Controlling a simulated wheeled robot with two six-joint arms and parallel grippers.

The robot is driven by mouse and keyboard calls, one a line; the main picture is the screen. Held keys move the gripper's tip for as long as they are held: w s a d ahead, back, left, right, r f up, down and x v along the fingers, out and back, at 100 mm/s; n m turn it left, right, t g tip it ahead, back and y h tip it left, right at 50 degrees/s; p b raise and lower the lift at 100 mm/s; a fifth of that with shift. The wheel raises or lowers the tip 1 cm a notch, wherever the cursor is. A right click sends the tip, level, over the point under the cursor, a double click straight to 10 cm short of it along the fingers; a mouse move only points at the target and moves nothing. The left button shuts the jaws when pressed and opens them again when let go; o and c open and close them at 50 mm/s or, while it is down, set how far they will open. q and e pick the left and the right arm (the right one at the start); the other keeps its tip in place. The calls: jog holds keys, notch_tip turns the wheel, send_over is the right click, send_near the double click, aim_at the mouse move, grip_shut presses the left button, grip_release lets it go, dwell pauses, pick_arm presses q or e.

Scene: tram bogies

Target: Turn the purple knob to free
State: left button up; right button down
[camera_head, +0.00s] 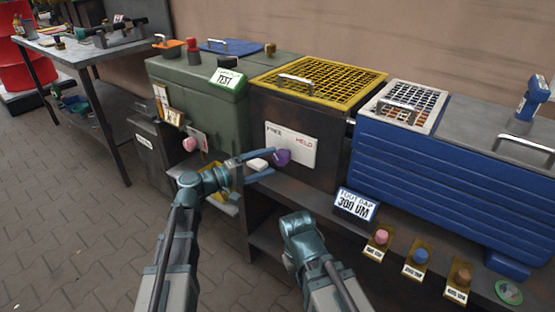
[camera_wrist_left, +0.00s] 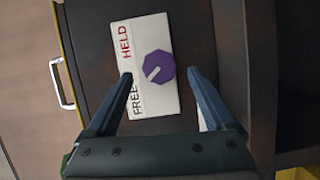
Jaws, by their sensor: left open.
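The purple knob (camera_head: 282,157) sits on a white plate (camera_head: 301,146) on the front of the dark box with the yellow grille. The plate reads FREE at left and HELD at right. In the left wrist view the knob (camera_wrist_left: 163,64) has a white line slanting to the lower left, on the FREE side. My left gripper (camera_head: 272,162) is open at the knob, with a finger on either side of it in the wrist view (camera_wrist_left: 160,75); contact cannot be told. My right arm shows at bottom centre, but its fingers are not seen.
A green box (camera_head: 203,98) stands left of the dark box, with a pink knob (camera_head: 190,144) on its front. A blue ribbed box (camera_head: 425,160) stands right. Several coloured knobs on yellow plates line the lower right edge. Paved floor (camera_head: 60,200) is open at left.

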pick_arm(q)
jog(key=v, duration=0.9)
jog(key=s+d+f+m+g+y, duration=0.55)
jog(key=s+d+f+g, duration=0.4)
jog(key=f, duration=0.45)
jog(key=s+a+f+m+y, duration=0.4)
jog(key=s+f+y, duration=0.3)
jog(key=s+y, duration=0.35)
notch_tip(320, 180, up, 36)
jog(key=p, duration=3.6)
jog(key=shift+w+d+r+p, duration=0.2)
jog(key=shift+w+p, duration=0.05)
jog(key=shift+p, duration=0.15)
